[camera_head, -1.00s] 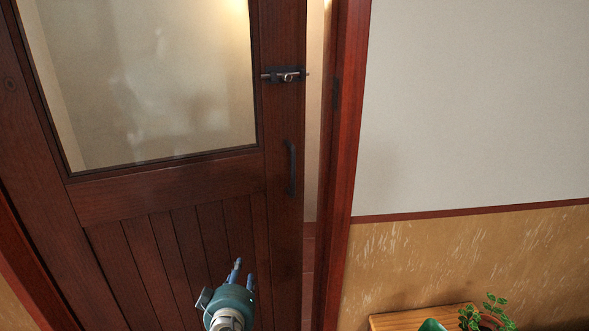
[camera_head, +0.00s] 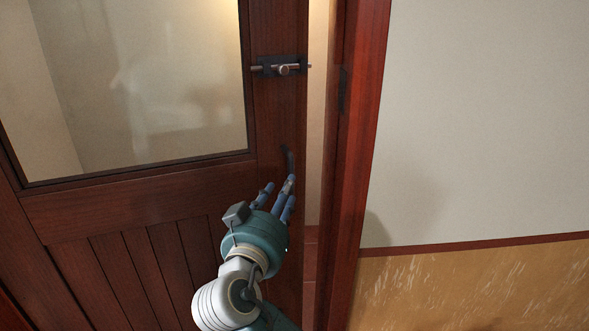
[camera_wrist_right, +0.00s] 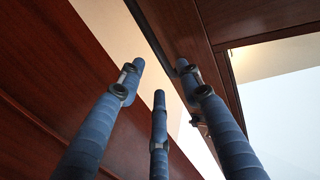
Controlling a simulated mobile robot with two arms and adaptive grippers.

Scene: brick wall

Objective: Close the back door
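The back door (camera_head: 150,190) is dark red-brown wood with a glass pane. It stands slightly ajar, with a narrow light gap along its right edge beside the frame (camera_head: 355,170). A dark vertical handle (camera_head: 290,158) is on the door's right side. My right gripper (camera_head: 281,196) has blue fingers and is in front of the door, its fingertips overlapping the handle's lower part. I cannot tell whether they touch it. In the right wrist view the fingers (camera_wrist_right: 158,85) are spread apart with nothing between them. My left gripper is not in view.
A metal slide bolt (camera_head: 283,68) is mounted above the handle, its rod reaching the door's edge. A dark plate (camera_head: 343,90) is on the frame. To the right is a wall (camera_head: 480,120), pale above and tan below, with free room before it.

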